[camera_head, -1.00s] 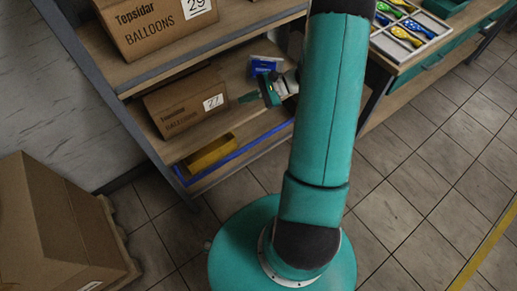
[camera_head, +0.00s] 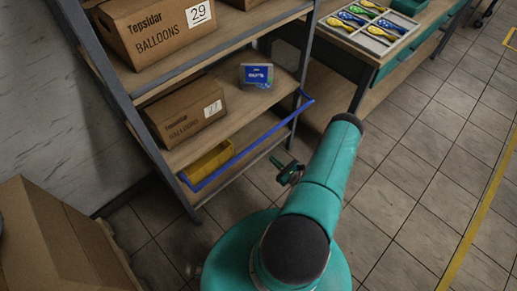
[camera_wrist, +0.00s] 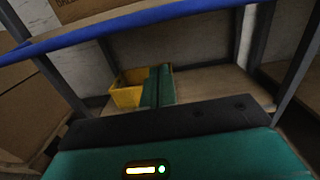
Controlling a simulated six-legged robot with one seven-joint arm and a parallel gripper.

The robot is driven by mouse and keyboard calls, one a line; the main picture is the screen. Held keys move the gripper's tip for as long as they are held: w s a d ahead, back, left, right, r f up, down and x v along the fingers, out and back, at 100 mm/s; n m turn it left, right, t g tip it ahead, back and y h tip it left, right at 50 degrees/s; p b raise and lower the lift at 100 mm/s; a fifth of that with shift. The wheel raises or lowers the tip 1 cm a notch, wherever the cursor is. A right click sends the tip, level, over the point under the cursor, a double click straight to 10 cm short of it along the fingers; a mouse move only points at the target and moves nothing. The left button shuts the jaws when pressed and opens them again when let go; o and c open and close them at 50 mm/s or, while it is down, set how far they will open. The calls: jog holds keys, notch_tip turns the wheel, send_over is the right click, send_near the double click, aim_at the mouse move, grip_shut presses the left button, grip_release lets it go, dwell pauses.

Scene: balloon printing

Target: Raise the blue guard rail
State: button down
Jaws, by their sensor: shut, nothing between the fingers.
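The blue guard rail (camera_head: 245,148) runs along the front of the shelf unit's lower part, in front of a yellow bin. In the head view it slants from low left to higher right, and its right end reaches the right post. In the wrist view the rail (camera_wrist: 120,25) crosses the top of the picture, above my fingers. My gripper (camera_head: 277,161) is outside the shelf, in front of and below the rail's right part, apart from it. In the wrist view its green fingers (camera_wrist: 158,84) are together with nothing between them.
The yellow bin (camera_head: 208,161) sits on the bottom shelf. Above it are a carton marked 27 (camera_head: 187,112) and a blue box (camera_head: 257,75). A balloon tray (camera_head: 372,22) lies on the right bench. A large carton (camera_head: 60,245) stands at left. The tiled floor at right is clear.

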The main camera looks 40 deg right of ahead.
jog(key=w, duration=1)
jog(key=s+r, duration=0.2)
jog(key=r, duration=0.1)
jog(key=shift+s+d+r, duration=0.1)
jog(key=shift+r, duration=0.15)
jog(key=shift+s+r+g, duration=0.1)
jog(key=shift+r+g, duration=0.1)
jog(key=shift+g, duration=0.1)
